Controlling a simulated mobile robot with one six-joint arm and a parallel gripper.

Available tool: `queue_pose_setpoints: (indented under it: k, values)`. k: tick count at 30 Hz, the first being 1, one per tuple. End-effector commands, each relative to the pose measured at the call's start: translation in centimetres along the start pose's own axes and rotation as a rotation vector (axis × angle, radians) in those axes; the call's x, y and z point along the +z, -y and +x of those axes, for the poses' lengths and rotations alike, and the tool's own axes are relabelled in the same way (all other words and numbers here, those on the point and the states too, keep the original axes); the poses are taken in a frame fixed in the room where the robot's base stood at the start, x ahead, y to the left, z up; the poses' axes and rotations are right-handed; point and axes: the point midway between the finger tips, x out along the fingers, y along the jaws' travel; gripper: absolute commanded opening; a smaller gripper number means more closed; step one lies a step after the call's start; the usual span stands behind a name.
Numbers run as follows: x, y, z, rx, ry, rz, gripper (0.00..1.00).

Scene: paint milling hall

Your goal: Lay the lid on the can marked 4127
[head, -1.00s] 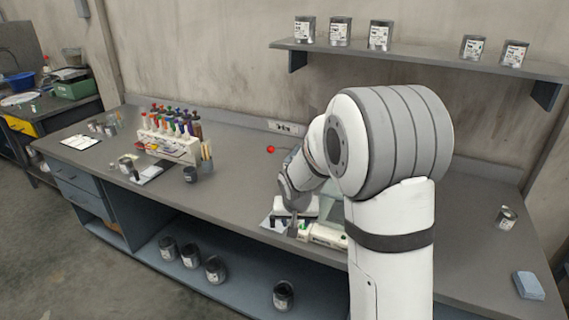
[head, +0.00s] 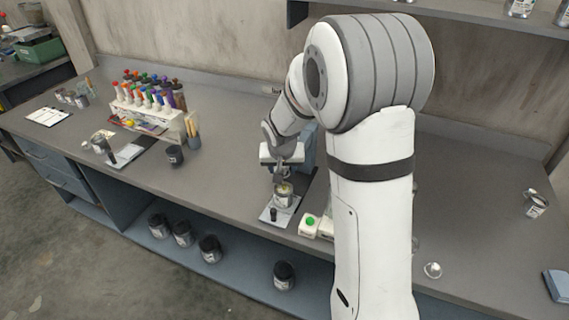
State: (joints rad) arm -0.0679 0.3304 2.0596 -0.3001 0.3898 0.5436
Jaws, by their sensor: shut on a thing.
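My gripper (head: 283,174) points down at the middle of the bench, just above a small can (head: 284,199). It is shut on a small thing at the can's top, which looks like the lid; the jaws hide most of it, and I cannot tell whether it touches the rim. The can is upright on a light plate (head: 268,214) and has a pale label. Its number is too small to read, so I cannot tell if it is 4127. Another open-looking can (head: 536,205) with a label stands at the far right.
A white device with a green button (head: 309,222) sits right of the plate, partly behind my arm. A bottle rack (head: 145,115) and a dark cup (head: 175,155) stand left. Several dark cans (head: 209,249) are on the lower shelf. A small pale round object (head: 433,270) lies at the front right.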

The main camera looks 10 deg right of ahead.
Motion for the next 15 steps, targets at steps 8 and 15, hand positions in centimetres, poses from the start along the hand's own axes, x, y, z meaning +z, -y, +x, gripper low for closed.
queue_pose_setpoints:
  k: [8,15]
  values:
    - [1.1,-0.4,2.8,0.003,0.002,0.007,0.24]
    - [1.8,-0.5,4.7,0.003,0.000,0.008,0.24]
